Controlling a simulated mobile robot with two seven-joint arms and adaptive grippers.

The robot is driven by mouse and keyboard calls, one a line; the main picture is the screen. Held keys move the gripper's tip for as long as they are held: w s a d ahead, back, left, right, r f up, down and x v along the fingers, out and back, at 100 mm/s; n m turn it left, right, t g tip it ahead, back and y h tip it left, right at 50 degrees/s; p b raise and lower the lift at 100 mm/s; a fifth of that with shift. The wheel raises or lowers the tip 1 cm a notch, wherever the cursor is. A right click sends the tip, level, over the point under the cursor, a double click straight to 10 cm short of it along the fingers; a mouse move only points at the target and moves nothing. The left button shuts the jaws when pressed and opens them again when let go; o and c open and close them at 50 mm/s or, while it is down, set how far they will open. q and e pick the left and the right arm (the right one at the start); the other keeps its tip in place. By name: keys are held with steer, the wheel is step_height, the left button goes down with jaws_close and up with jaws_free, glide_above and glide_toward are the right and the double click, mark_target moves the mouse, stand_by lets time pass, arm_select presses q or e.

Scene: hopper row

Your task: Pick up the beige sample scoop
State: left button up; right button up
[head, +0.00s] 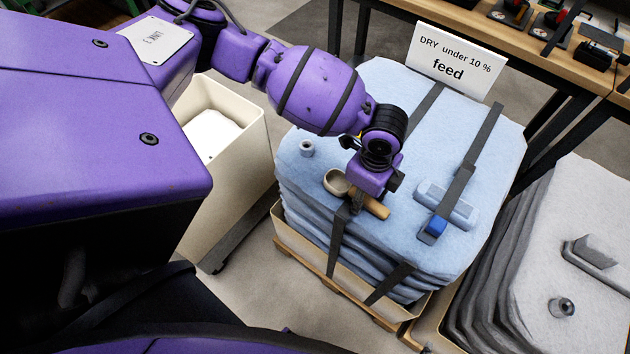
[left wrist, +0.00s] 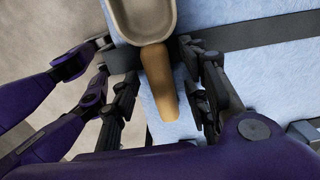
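The beige sample scoop lies on top of the light blue strapped stack (head: 400,110), its round bowl (head: 336,182) to the left and its tan-brown handle (head: 376,208) to the right. In the left wrist view the bowl (left wrist: 141,18) is at the top, partly cut off, and the handle (left wrist: 158,82) points down. My left gripper (head: 363,203) is over the handle in the head view. In the left wrist view its fingers (left wrist: 163,92) are open, one on each side of the handle, with gaps showing. My right gripper is not in view.
A pale blue block with a bright blue end (head: 445,205) and a small grey ring (head: 307,148) lie on the stack. Dark straps cross it. A sign (head: 455,62) reads "DRY under 10 % feed". A cream bin (head: 247,140) stands left, a grey stack (head: 530,240) right.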

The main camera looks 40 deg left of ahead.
arm_select(q)
jaws_close()
steer(key=shift+r, duration=0.15)
steer(key=shift+w+r, duration=0.15)
steer(key=shift+r, duration=0.35)
step_height(320, 180, up, 2)
steer(key=shift+r, duration=0.25)
steer(key=s+r+p, duration=0.2)
steer(key=s+r, duration=0.7)
steer(key=s, duration=0.5)
steer(key=shift+s+d+r, duration=0.15)
steer(key=shift+d, duration=0.2)
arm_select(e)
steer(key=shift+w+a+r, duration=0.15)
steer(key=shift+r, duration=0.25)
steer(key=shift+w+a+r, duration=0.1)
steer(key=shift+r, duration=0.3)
